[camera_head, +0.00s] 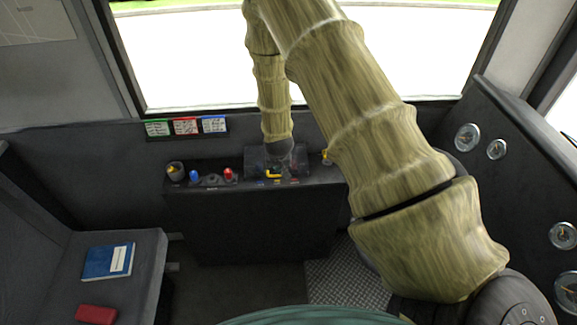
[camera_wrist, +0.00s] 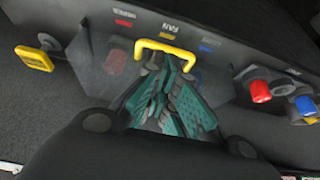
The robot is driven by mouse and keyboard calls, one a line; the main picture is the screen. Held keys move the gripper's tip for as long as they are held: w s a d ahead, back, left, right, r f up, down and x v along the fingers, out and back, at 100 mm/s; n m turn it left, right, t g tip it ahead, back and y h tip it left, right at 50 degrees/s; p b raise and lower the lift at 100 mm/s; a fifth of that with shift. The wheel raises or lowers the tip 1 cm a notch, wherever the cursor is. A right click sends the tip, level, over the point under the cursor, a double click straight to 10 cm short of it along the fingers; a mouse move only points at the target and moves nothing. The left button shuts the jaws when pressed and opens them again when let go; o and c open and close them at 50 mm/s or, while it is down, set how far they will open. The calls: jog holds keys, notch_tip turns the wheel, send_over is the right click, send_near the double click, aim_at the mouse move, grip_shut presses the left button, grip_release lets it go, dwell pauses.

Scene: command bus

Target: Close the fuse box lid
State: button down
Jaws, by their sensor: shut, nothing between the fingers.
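The fuse box lid (camera_wrist: 100,75) is a clear, dark-tinted cover with a yellow handle (camera_wrist: 167,50), on a dark console. In the head view the lid (camera_head: 257,156) lies over the box, with the yellow handle (camera_head: 274,173) at its front edge. I cannot tell whether it is fully seated. My gripper (camera_wrist: 168,70) has teal ridged fingers, shut and empty, over the lid with the tips close to the handle. Whether they touch is unclear. The fingers hide the middle of the lid. A red switch (camera_wrist: 115,62) shows through it.
Coloured labels (camera_wrist: 168,28) line the console beside the lid. A red button (camera_head: 228,174) and a blue button (camera_head: 194,176) stand left of the box in the head view. A yellow switch (camera_head: 327,157) is on its right. A seat (camera_head: 142,262) holds a blue book (camera_head: 105,262).

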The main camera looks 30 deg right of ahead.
jog(key=shift+s+a+f+b, duration=0.15)
jog(key=shift+f+b, duration=0.2)
jog(key=shift+f, duration=0.85)
jog(key=shift+r, duration=0.1)
jog(key=s+v, duration=0.1)
jog(key=v, duration=1.2)
jog(key=shift+s+a+b, duration=0.35)
jog(key=shift+s+a, duration=0.05)
jog(key=shift+a, duration=0.1)
